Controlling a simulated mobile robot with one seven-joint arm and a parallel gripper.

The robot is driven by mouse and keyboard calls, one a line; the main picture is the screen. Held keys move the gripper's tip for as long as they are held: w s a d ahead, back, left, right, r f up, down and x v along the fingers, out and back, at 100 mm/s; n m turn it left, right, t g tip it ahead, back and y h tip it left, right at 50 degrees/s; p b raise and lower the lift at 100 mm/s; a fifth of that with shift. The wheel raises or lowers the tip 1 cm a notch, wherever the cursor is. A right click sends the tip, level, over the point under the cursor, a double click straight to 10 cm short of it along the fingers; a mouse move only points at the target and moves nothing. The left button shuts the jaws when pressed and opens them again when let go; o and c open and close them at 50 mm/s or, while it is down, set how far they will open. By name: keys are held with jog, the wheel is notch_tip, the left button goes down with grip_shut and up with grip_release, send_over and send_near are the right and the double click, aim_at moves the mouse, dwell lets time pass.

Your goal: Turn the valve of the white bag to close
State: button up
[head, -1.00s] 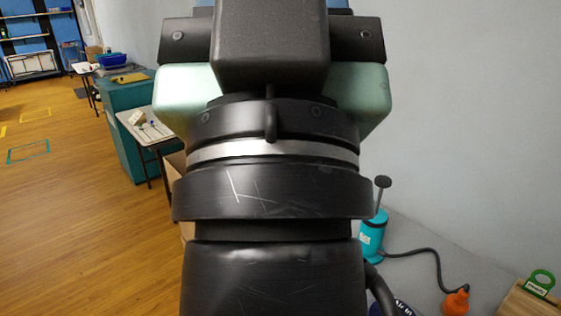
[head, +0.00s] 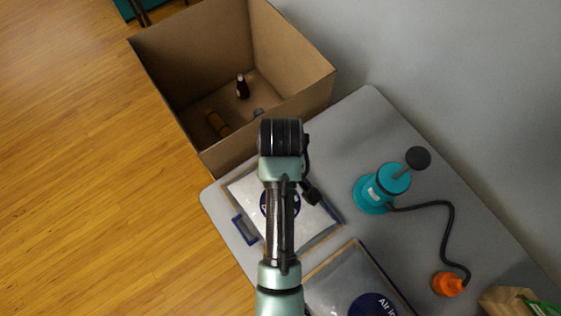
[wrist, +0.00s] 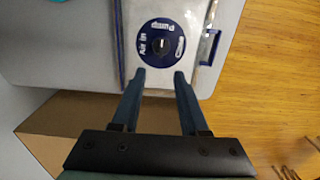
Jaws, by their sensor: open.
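The white bag (head: 308,228) lies flat on the grey table in the head view, partly behind my arm. It also shows at the top of the wrist view (wrist: 197,25). Its valve is a round dark-blue disc (wrist: 162,43) marked "Air in", with a small dark piece at its middle. In the head view my arm covers part of this valve (head: 268,205). My gripper (wrist: 160,73) is open and empty, its two fingertips apart by the valve's lower edge in the wrist view. Whether they touch the bag, I cannot tell. The head view hides the fingers.
A grey bag with a blue disc (head: 340,278) lies nearer on the table. A teal pump (head: 375,192) with a black hose and orange nozzle (head: 448,284) stands to the right. A cardboard box (head: 300,92) holding a bottle (head: 242,86) is beyond the table. Wooden floor is clear at left.

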jog(key=f, duration=1.2)
jog(key=shift+s+f, duration=0.2)
jog(key=shift+f, duration=0.1)
jog(key=shift+c, duration=0.3)
grip_shut()
